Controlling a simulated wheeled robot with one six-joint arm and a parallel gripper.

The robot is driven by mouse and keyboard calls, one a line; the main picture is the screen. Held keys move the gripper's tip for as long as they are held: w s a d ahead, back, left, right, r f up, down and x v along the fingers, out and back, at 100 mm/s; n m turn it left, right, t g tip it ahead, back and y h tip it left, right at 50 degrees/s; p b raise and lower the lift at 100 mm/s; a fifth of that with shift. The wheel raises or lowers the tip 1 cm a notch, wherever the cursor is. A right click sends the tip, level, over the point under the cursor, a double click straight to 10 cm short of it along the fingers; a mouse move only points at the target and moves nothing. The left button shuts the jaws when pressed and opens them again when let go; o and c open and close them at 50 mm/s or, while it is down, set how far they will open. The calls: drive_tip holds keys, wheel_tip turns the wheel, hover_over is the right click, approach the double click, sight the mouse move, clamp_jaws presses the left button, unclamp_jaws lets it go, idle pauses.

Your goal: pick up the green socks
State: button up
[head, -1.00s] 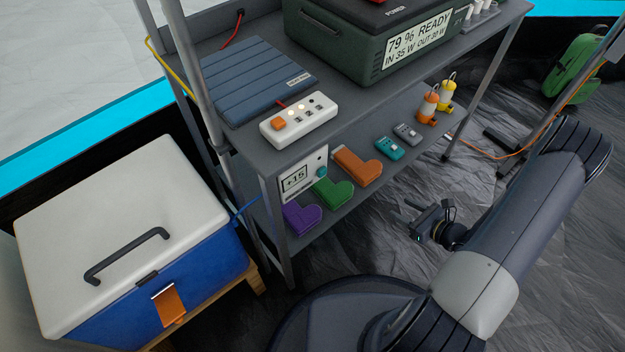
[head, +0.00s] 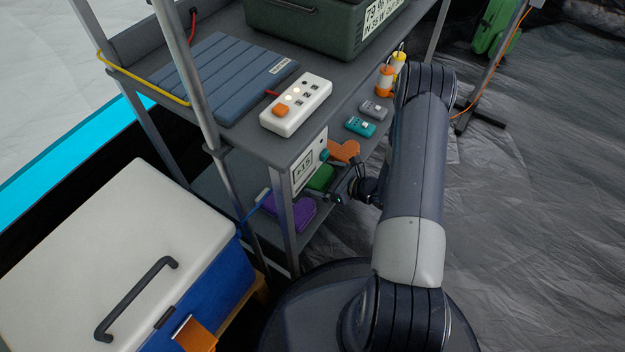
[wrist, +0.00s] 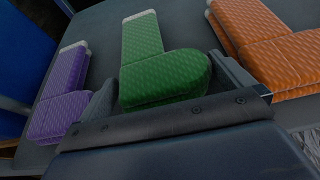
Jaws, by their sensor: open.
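The green socks (wrist: 158,75) lie folded in an L shape on the lower shelf, and show partly in the head view (head: 320,178). My gripper (wrist: 163,88) is open, with one finger on each side of the green socks' near part in the wrist view. Whether the fingers touch the socks I cannot tell. In the head view my gripper (head: 338,190) is at the lower shelf's front edge and hides part of the socks.
Purple socks (wrist: 62,95) lie left of the green ones and orange socks (wrist: 268,45) lie right, both close to the fingers. The upper shelf with a white power strip (head: 297,103) overhangs. A white-lidded cooler (head: 90,250) stands at the left.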

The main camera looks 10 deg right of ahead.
drive_tip(key=shift+w, duration=0.1)
drive_tip(key=c, duration=0.6)
drive_tip(key=shift+c, duration=0.2)
